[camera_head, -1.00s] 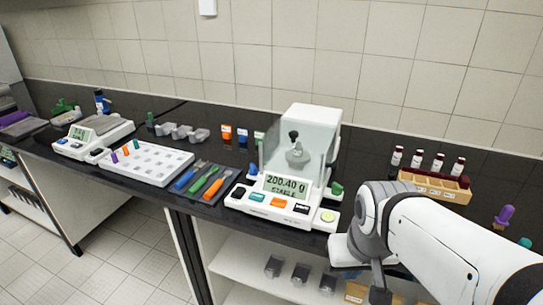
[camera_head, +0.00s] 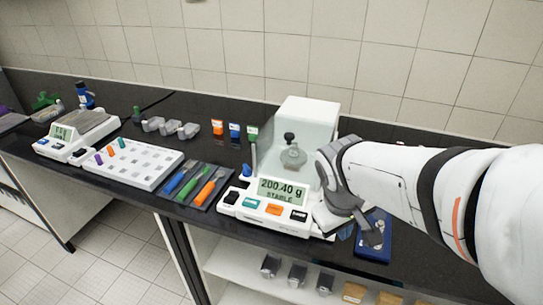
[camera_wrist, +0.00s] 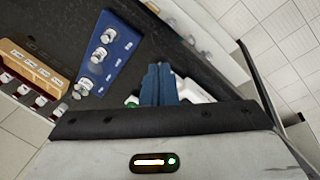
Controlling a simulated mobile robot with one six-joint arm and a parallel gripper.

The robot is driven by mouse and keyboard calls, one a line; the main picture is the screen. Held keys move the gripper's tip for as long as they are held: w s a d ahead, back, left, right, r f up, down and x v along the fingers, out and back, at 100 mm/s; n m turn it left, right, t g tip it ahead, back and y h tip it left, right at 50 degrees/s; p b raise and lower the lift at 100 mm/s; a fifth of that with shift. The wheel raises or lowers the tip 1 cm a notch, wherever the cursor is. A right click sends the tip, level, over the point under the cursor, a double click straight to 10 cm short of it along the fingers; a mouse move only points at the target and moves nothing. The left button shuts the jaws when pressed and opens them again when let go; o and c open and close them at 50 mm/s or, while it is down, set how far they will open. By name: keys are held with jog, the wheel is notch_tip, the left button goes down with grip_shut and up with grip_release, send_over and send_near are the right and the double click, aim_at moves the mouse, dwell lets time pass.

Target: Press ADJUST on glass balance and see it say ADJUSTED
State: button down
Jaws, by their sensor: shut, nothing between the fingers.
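The glass balance has a clear draft shield (camera_head: 305,125) and a white base with a display (camera_head: 284,191) reading "200.40 g STABLE". A weight with a dark knob (camera_head: 290,155) stands inside the shield. Its front panel carries black, teal (camera_head: 251,203), orange (camera_head: 274,209) and black (camera_head: 298,216) keys; their labels are too small to read. My gripper (camera_wrist: 158,84) is shut and empty. In the head view it is beside the balance's front right corner, covering that corner. In the wrist view, part of a white body (camera_wrist: 192,90) shows behind the fingers.
A blue weight case (camera_head: 376,246) lies right of the balance; the wrist view shows knobbed weights in it. Spatulas (camera_head: 190,187) and a white tray (camera_head: 150,172) lie left of the balance. The bench's front edge is close.

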jog(key=w+a+r+n+t+h+p, duration=0.2)
jog(key=w+a+r+n+h+p, duration=0.15)
jog(key=w+a+n, duration=0.45)
jog(key=n+t+p, duration=0.3)
jog(key=n, duration=0.3)
send_over(271, 211)
jog(key=shift+f+h, duration=0.2)
jog(key=shift+h, duration=0.15)
notch_tip(271, 211, down, 8)
jog(key=b, duration=0.6)
jog(key=shift+w+f, duration=0.1)
jog(key=shift+f, duration=0.05)
jog(key=shift+f+b, duration=0.25)
jog(key=shift+b, duration=0.2)
jog(key=shift+f+b, duration=0.4)
jog(key=shift+b, duration=0.1)
